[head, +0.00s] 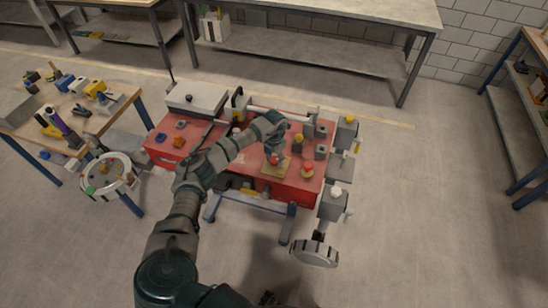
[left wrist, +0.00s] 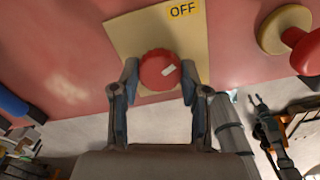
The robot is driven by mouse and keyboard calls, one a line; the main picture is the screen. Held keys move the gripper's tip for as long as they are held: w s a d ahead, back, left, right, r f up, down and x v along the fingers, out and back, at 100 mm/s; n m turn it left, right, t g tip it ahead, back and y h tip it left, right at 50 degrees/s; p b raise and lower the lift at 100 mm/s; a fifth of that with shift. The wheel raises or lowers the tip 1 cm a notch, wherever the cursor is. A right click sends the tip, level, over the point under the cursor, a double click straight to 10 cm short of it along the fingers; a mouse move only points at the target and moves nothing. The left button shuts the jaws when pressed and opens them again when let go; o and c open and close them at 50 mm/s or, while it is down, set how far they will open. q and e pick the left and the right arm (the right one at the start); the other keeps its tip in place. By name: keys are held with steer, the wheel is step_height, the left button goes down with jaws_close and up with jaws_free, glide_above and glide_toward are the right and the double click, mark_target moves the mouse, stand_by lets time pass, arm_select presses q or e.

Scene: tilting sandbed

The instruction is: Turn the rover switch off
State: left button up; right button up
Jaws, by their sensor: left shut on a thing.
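The rover switch is a round red knob (left wrist: 157,72) with a short white mark on its right side, slanting slightly upward. It sits on a pale yellow plate (left wrist: 125,35) with a black OFF label (left wrist: 183,10) at its upper right. The plate (head: 276,171) lies on the red top of the rover (head: 240,160) in the head view. My left gripper (head: 275,158) is over the plate. In the left wrist view my left gripper (left wrist: 160,80) is shut on the knob, one finger on each side. Any label below the knob is hidden or absent.
A red mushroom button (head: 307,169) on a yellow base stands close right of the plate. Grey boxes (head: 332,205) line the rover's right side. A table with tools (head: 75,105) stands left; a bench (head: 300,8) stands behind. Floor to the right is clear.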

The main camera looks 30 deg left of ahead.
mark_target(275, 159)
arm_select(q)
steer(key=shift+w+r+n+p, duration=0.2)
steer(key=shift+n+p, duration=0.1)
steer(key=shift+n, duration=0.55)
steer(key=shift+w+r+n+p, duration=0.15)
steer(key=shift+n+p, duration=0.15)
steer(key=shift+n, duration=0.55)
steer(key=o, duration=0.9)
steer(key=shift+o, duration=1.2)
steer(key=shift+f, duration=0.15)
steer(key=shift+a+f, duration=0.1)
steer(key=shift+f, duration=0.05)
steer(key=shift+s, duration=0.1)
step_height(275, 159, up, 12)
steer(key=shift+f, duration=0.1)
